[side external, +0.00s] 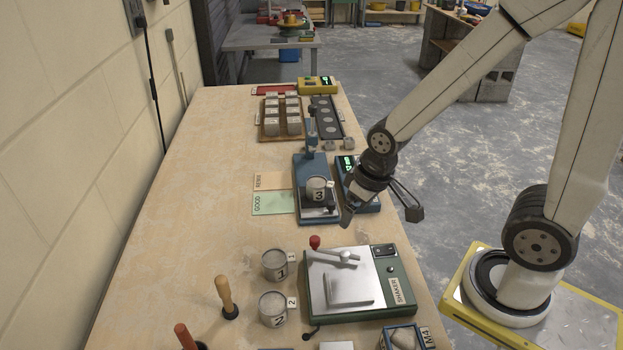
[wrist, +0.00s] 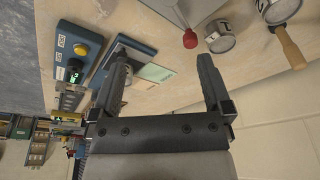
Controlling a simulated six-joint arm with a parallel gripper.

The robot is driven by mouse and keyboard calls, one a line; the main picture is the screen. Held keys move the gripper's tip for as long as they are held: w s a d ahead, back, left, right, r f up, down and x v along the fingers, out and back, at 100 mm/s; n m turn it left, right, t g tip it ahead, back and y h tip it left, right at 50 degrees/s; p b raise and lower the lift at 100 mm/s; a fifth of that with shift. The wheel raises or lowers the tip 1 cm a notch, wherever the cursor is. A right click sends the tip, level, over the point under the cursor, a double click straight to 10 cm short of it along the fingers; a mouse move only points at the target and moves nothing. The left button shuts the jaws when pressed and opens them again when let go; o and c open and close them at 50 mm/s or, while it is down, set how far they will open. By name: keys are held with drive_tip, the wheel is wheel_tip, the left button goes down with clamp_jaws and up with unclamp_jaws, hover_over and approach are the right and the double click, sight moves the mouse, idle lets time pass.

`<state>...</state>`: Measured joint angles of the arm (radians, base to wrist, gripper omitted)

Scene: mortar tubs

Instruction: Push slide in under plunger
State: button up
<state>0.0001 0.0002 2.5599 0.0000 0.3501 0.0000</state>
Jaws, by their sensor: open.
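The blue plunger stand (side external: 304,168) is on the bench, with an upright post and plunger (side external: 311,128) at its far end. A tub marked 3 (side external: 317,187) sits upright at its nearer part, on what looks like the slide plate (side external: 318,211), with a small black knob (side external: 331,207) at the front. The tub appears nearer than the post, not under it. My gripper (side external: 382,214) is open and empty, right of the slide's near end. In the wrist view, the stand (wrist: 137,50) is partly hidden behind one finger of my gripper (wrist: 160,65).
A blue box with a green display (side external: 347,165) stands right of the stand, close to my wrist. The green shaker (side external: 405,268) is nearer. Tubs 1 (side external: 275,265) and 2 (side external: 272,308) stand left of it. GOOD (side external: 272,203) and REMIX (side external: 270,180) cards lie left of the stand.

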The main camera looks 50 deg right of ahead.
drive_tip(key=c, duration=0.3)
drive_tip(key=m+g, duration=0.2)
drive_tip(key=m, duration=1.5)
hover_over(331, 203)
drive_tip(key=f, duration=0.4)
drive_tip(key=shift+s+a+f, duration=0.1)
drive_tip(key=shift+s+a, duration=0.15)
drive_tip(key=shift+a, duration=0.05)
drive_tip(key=shift+w+d+f+m+g, duration=0.25)
drive_tip(key=shift+d+m+g, duration=0.1)
drive_tip(key=shift+m, duration=0.15)
drive_tip(key=shift+f, duration=3.85)
